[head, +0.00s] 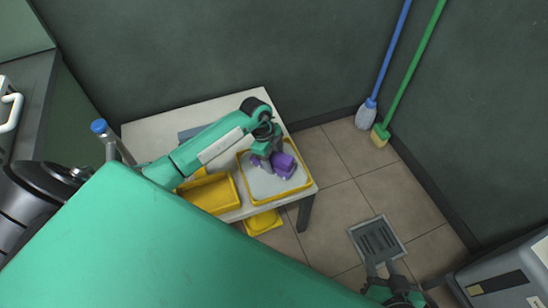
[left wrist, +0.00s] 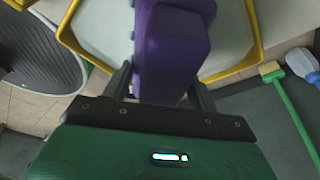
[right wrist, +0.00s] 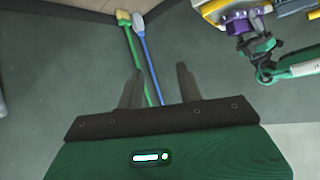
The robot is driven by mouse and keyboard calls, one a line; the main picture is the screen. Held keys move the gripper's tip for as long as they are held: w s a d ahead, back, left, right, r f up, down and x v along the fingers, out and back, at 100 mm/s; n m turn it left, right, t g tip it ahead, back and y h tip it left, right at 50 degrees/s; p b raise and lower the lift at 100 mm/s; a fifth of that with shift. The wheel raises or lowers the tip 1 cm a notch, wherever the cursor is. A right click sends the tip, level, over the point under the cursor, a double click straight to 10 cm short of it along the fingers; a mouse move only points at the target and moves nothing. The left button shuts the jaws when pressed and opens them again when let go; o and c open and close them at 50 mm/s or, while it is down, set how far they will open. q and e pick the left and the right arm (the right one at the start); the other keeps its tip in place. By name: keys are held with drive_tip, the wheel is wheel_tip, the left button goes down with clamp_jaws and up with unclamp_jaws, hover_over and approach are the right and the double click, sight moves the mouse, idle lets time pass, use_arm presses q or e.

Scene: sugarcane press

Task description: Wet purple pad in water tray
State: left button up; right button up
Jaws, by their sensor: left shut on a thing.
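My left gripper (head: 268,160) is shut on the purple pad (head: 285,165). The blocky pad is also large between the fingers in the left wrist view (left wrist: 172,45). The water tray (head: 302,187) has a yellow rim and a pale grey inside, and sits at the right end of the white table. The pad is over or in this tray; I cannot tell whether its underside touches the water. The tray's rim (left wrist: 247,57) shows around the pad in the left wrist view. My right gripper (head: 380,265) is open and empty, away from the table, above the floor.
A deeper yellow tray (head: 212,194) stands left of the water tray on the white table (head: 150,130). Another yellow container (head: 262,222) is lower, by the table's front edge. A floor drain (head: 377,240), a blue mop (head: 367,115) and a green broom (head: 381,135) are to the right.

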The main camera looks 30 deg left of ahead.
sight(275, 154)
use_arm(q)
drive_tip(key=shift+r+p, duration=0.95)
drive_tip(key=shift+r, duration=0.1)
drive_tip(key=shift+r+p, duration=0.65)
drive_tip(key=shift+p, duration=0.05)
drive_tip(key=shift+r, duration=0.1)
use_arm(e)
drive_tip(key=s+d+r+g+h, duration=0.1)
drive_tip(key=s+d+g+h, duration=0.2)
drive_tip(key=d, duration=0.4)
drive_tip(key=shift+s+d+m+g, duration=0.35)
drive_tip(key=shift+s+g, duration=0.25)
drive_tip(key=shift+g, duration=0.5)
